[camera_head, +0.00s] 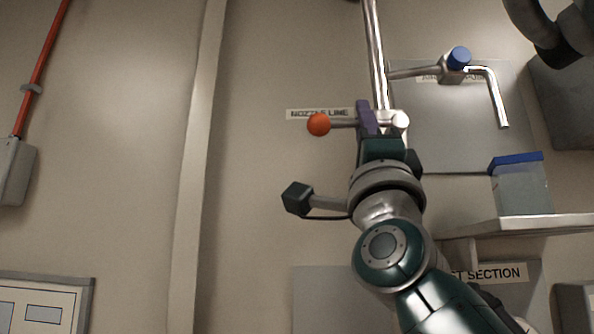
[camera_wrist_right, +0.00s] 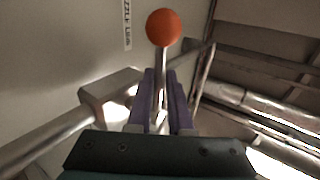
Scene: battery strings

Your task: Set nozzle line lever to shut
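The nozzle line lever is a metal rod with an orange ball end (camera_head: 318,125), pointing left from a joint on the vertical pipe (camera_head: 376,50). The "NOZZLE LINE" label (camera_head: 297,113) is on the wall behind it, partly hidden by the ball and rod. My right gripper (camera_head: 366,113) reaches up from below, its purple fingers at the rod near the pipe. In the right wrist view the orange ball (camera_wrist_right: 163,27) stands beyond the fingertips (camera_wrist_right: 161,78). The rod runs between the fingers, which look closed on it. My left gripper is not in view.
To the right, a bent tap with a blue knob (camera_head: 459,58) sticks out before a grey panel (camera_head: 425,135). A blue-lidded clear container (camera_head: 521,185) stands on a shelf (camera_head: 540,226). A dark curved part (camera_head: 545,25) is at top right. Bare wall lies left of the lever.

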